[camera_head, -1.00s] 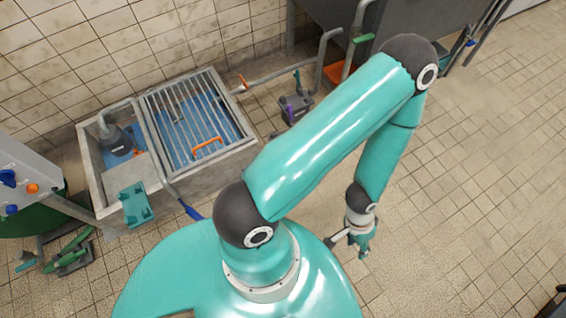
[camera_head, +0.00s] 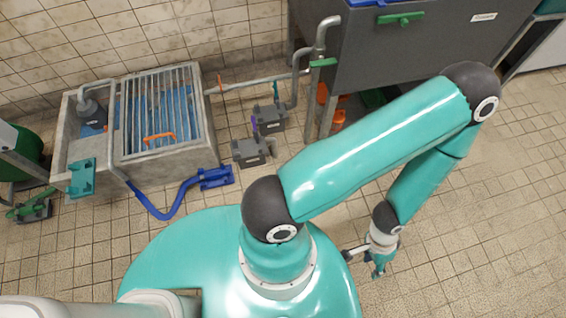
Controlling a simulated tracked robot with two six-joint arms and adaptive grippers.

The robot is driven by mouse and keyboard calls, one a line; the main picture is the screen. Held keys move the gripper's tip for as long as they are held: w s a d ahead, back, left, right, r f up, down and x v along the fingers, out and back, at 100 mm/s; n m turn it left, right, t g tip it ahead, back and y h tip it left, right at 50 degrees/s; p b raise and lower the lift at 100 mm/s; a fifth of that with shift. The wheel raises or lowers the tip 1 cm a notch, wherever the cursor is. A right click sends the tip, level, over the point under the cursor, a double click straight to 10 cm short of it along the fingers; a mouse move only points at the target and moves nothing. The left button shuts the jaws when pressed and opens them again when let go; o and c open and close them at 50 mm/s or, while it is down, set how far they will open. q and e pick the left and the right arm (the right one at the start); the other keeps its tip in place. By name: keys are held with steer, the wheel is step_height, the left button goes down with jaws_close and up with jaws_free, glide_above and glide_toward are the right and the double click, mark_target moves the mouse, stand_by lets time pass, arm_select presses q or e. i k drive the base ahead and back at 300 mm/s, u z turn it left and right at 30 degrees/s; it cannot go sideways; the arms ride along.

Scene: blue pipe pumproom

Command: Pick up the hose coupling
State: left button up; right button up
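A blue hose (camera_head: 165,213) runs over the floor from the concrete basin to a blue fitting (camera_head: 216,177) at its end. This fitting may be the hose coupling, but it is too small to be sure. My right gripper is not in view.
A concrete basin (camera_head: 203,133) with a metal grate (camera_head: 165,100) stands against the tiled wall. Grey pumps (camera_head: 250,152) sit on the floor beside it. A dark tank (camera_head: 430,50) stands at the back right. The floor at right is clear.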

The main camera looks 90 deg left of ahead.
mark_target(218, 175)
steer(key=z, duration=0.1)
steer(key=i, duration=1.2)
steer(key=u, duration=2.5)
steer(key=i, duration=0.2)
steer(key=u, duration=1.6)
steer(key=i, duration=0.2)
steer(key=u, duration=1)
steer(key=k, duration=0.5)
steer(key=u, duration=0.55)
steer(key=i, duration=1.35)
steer(key=z, duration=0.4)
